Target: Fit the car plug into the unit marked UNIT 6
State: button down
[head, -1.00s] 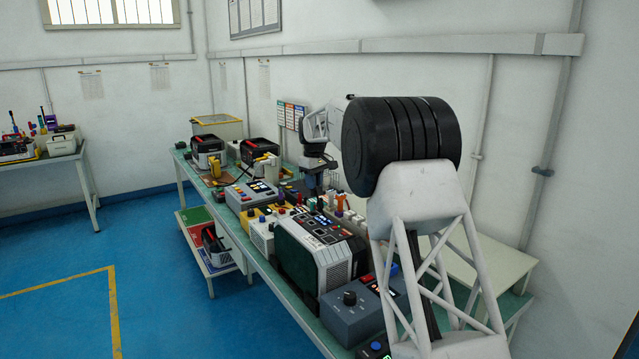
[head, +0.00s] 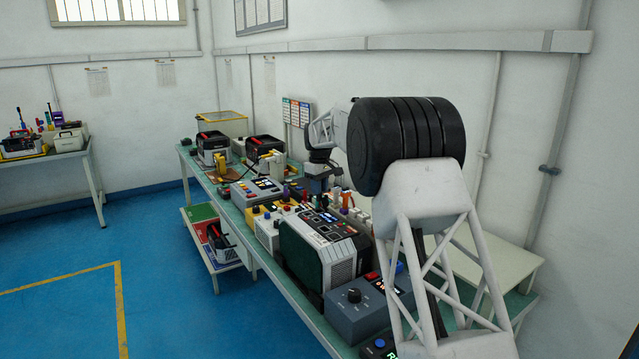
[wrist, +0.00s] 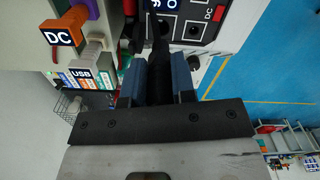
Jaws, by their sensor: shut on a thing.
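My gripper (wrist: 159,80) is shut on a slim black thing (wrist: 157,42), taken to be the car plug; its tip is hard to make out against the dark panel. In the wrist view it lies at a dark panel (wrist: 185,32) with lit characters, a red DC label and round sockets. I cannot tell whether the plug touches a socket. No UNIT 6 marking is readable. In the head view, my gripper (head: 319,184) is small and partly hidden above the crowded bench.
An orange DC plug (wrist: 60,32) and a white USB plug (wrist: 85,73) stand left of the gripper. The bench holds a green-and-white unit (head: 322,250), a grey knob box (head: 355,305) and two black-topped units (head: 212,148) at the back. Blue floor (head: 60,250) is clear at left.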

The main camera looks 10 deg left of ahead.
jog(key=shift+f, duration=1.35)
jog(key=c, duration=1.5)
grip_release()
grip_shut()
